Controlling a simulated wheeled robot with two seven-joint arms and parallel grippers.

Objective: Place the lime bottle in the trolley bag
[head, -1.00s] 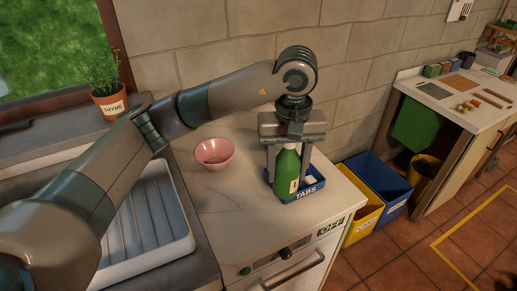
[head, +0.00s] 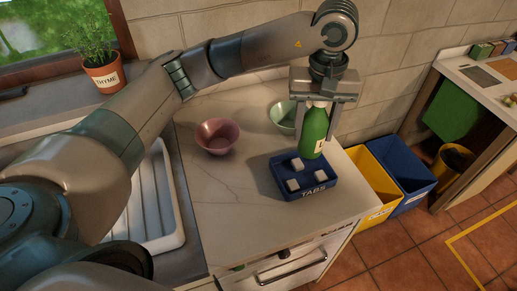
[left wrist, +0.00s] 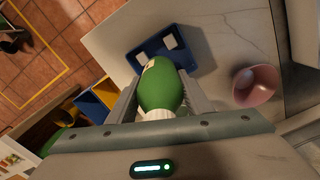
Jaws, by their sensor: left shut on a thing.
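The lime bottle (head: 314,132) is green with a pale label and a white cap. My left gripper (head: 317,128) is shut on it, with one finger on each side, and holds it upright above the worktop. It hangs over the back right part of a blue tray marked TABS (head: 318,190). In the left wrist view the bottle (left wrist: 160,88) sits between the fingers, cap toward the camera, with the tray (left wrist: 183,60) beyond it. My right gripper is not in view. I see no trolley bag in these frames.
White cubes (head: 297,164) lie in the tray. A pink bowl (head: 217,137) and a pale green bowl (head: 283,116) stand on the worktop (head: 225,190). Yellow (head: 378,197) and blue (head: 408,172) bins stand on the floor to the right. A thyme pot (head: 102,76) is at the back left.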

